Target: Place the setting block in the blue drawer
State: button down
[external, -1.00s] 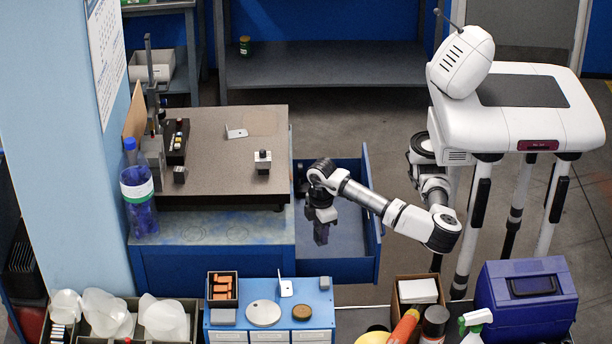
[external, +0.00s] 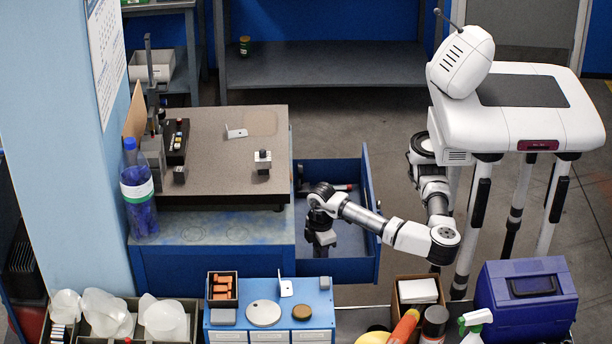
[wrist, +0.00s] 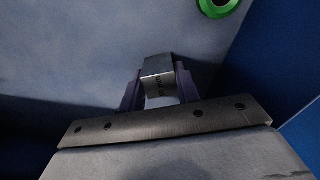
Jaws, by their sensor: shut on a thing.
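The blue drawer (external: 368,205) stands pulled out from the right side of the bench. My gripper (external: 320,246) points down inside the drawer's outline, toward its near left part. In the wrist view my gripper (wrist: 160,90) is shut on the setting block (wrist: 158,75), a small grey metal block with dark markings on its face. The grey drawer floor shows behind it. I cannot tell whether the block touches the floor. In the external view the block is too hidden and dark to make out.
A green ring (wrist: 220,5) shows in the wrist view's top right. The drawer's blue wall (wrist: 290,60) is close on the right. The bench top (external: 215,170) holds several small items.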

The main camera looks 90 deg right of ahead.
jog(key=shift+f, duration=0.2)
jog(key=c, duration=1)
grip_release()
jog(key=shift+r, duration=0.1)
jog(key=shift+c, duration=0.2)
jog(key=shift+r, duration=0.1)
jog(key=shift+r+p, duration=0.2)
jog(key=shift+p, duration=0.15)
notch_tip(320, 180, up, 12)
jog(key=shift+f, duration=0.15)
